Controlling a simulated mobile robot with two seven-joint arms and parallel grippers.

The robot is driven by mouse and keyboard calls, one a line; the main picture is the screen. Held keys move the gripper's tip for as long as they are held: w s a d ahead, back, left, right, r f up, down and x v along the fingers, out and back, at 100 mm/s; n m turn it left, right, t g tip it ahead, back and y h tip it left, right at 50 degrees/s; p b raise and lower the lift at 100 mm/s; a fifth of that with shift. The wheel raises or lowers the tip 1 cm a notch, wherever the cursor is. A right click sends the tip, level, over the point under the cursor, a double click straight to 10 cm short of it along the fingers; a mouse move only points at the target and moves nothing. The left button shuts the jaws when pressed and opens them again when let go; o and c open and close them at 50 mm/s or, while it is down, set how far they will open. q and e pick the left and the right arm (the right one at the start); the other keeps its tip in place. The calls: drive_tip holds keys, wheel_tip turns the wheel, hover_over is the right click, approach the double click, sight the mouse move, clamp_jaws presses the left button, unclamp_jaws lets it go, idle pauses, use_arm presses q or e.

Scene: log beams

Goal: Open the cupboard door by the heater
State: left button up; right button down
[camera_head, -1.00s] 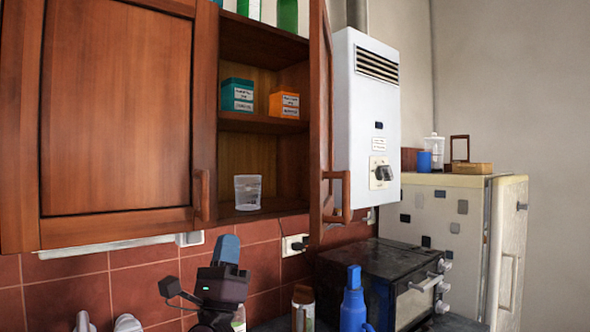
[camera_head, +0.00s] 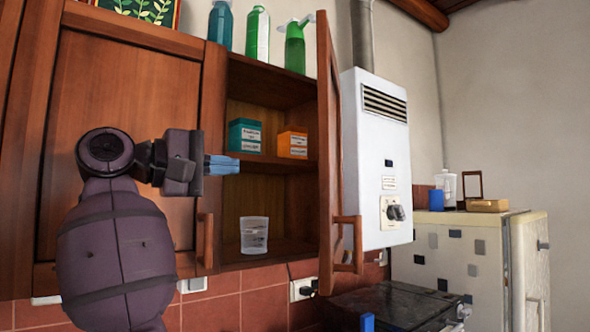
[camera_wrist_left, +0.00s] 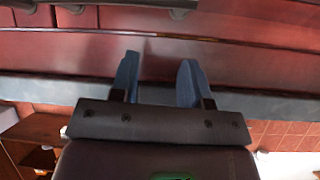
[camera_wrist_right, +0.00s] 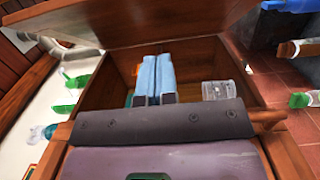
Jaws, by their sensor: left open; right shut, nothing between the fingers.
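The cupboard door by the heater (camera_head: 328,130) stands swung out, seen nearly edge-on, with its wooden handle (camera_head: 348,240) low on it. The open cupboard (camera_head: 272,90) shows its shelves to the left of the door. The white heater (camera_head: 378,160) hangs just right of it. My right gripper (camera_head: 236,164) is shut and empty, in front of the cupboard opening, left of the door and apart from it. In the right wrist view its closed blue fingers (camera_wrist_right: 156,72) point at the cupboard inside, with the door (camera_wrist_right: 140,25) above. My left gripper (camera_wrist_left: 158,75) is open and empty.
A closed cupboard door (camera_head: 125,110) is at left, behind my right arm. Inside the cupboard are a teal box (camera_head: 244,136), an orange box (camera_head: 292,144) and a clear cup (camera_head: 254,235). Bottles (camera_head: 257,35) stand on top. A dark oven (camera_head: 395,303) and a fridge (camera_head: 470,255) are right.

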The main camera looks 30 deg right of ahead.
drive_tip(key=s+d+b, duration=0.1)
drive_tip(key=s+d, duration=0.2)
drive_tip(key=d, duration=0.9)
drive_tip(key=shift+d, duration=0.35)
drive_tip(key=shift+s, duration=0.1)
drive_tip(key=shift+s, duration=0.1)
